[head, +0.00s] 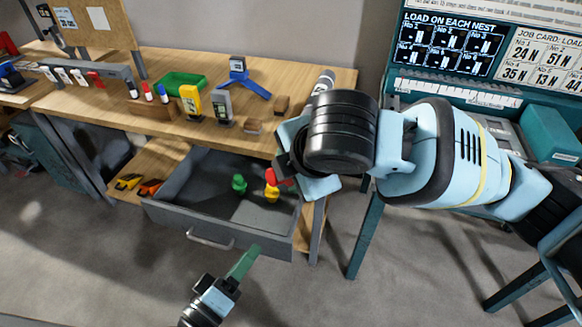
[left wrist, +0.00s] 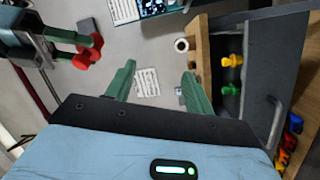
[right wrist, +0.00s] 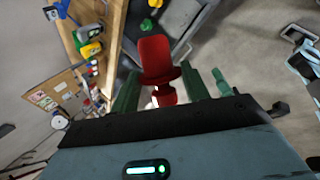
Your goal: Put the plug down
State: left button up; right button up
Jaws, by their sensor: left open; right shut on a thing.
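The red plug (right wrist: 156,60) is held between the green fingers of my right gripper (right wrist: 157,85) in the right wrist view. In the head view my right arm hides most of that gripper, and a bit of the red plug (head: 275,177) shows above the open drawer (head: 216,235). The red plug (left wrist: 88,52) also shows in the left wrist view. A green plug (head: 239,183) and a yellow plug (head: 271,193) stand in the drawer. My left gripper (head: 246,260) is open and empty in front of the drawer; its spread fingers show in the left wrist view (left wrist: 157,82).
The wooden bench (head: 285,75) above the drawer holds a green tray (head: 182,84), meters and small blocks. Orange and yellow tools (head: 150,187) lie on the lower shelf left of the drawer. A teal console with screens (head: 450,45) stands at right.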

pick_arm(q)
jog(key=s+a+f+m+g+y, duration=0.3)
jog(key=s+f, duration=0.5)
jog(key=f, duration=0.3)
jog(key=s+a+f+m+g+y, duration=0.4)
jog(key=s+a+f+m, duration=0.2)
jog(key=f, duration=0.5)
jog(key=s, duration=0.2)
jog(key=shift+s+a+f+g, duration=0.15)
jog(key=shift+s+f+g, duration=0.15)
pick_arm(e)
jog(key=shift+d+f+m, duration=0.3)
jog(key=s+d+f+m+g+h, duration=0.2)
jog(key=d+f+m+h, duration=0.1)
jog(key=d+m, duration=0.5)
jog(key=s+d+f+m+g+h, duration=0.2)
jog(key=d+f+m+h, duration=0.1)
jog(key=d+m, duration=0.4)
jog(key=s+d+f+m+g+h, duration=0.2)
jog(key=d+m+h, duration=0.3)
jog(key=d+m, duration=0.3)
jog(key=shift+d+f+m, duration=0.35)
jog(key=shift+f+m, duration=0.05)
jog(key=shift+f, duration=0.5)
